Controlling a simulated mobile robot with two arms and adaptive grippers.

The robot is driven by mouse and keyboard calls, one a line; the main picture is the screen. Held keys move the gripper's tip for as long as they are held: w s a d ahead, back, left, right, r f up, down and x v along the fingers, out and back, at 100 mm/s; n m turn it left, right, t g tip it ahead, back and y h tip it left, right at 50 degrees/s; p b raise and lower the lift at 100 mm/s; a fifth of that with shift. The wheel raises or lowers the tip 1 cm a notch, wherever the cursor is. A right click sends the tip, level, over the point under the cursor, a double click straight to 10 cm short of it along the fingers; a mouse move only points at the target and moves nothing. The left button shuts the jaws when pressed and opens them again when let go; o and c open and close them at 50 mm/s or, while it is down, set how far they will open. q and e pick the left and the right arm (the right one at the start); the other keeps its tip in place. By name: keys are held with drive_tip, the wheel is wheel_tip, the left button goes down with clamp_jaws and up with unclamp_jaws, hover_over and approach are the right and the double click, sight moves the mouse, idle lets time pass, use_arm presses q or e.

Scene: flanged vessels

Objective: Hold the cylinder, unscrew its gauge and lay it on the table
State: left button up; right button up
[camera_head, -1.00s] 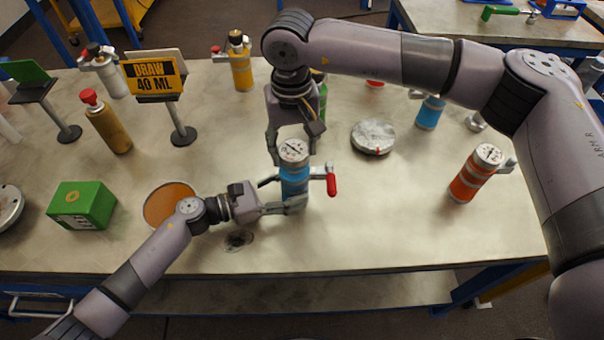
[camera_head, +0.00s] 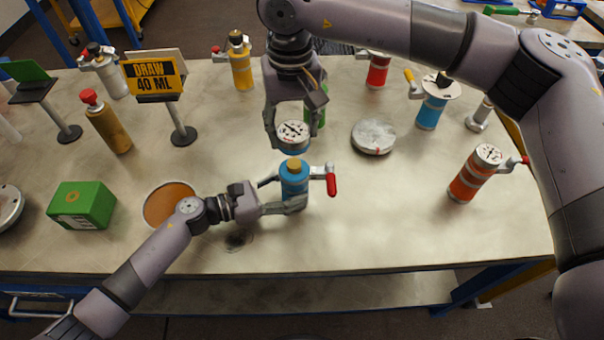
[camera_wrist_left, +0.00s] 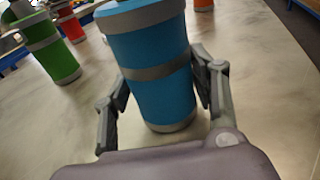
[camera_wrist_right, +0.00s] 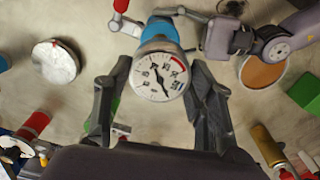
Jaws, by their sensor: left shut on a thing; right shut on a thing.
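The blue cylinder (camera_head: 294,182) stands upright on the table, with a tan top showing and a red-handled lever on its right side. My left gripper (camera_head: 297,205) is shut on the cylinder's lower body; the left wrist view shows a finger on each side of the blue cylinder (camera_wrist_left: 158,75). The gauge (camera_head: 293,134) is a round white dial, off the cylinder and just above and behind its top. My right gripper (camera_head: 292,141) is shut on the gauge; the right wrist view shows its dial face (camera_wrist_right: 158,77) between the fingers.
A grey disc (camera_head: 374,137) lies right of the gauge. An orange-brown disc (camera_head: 168,204) and green box (camera_head: 83,205) lie left. An orange cylinder (camera_head: 474,174), a blue one (camera_head: 430,112) and a green one behind my right gripper stand around. The front right table (camera_head: 400,230) is clear.

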use_arm(q)
drive_tip(key=o, duration=1.1)
drive_tip(key=shift+a, duration=0.15)
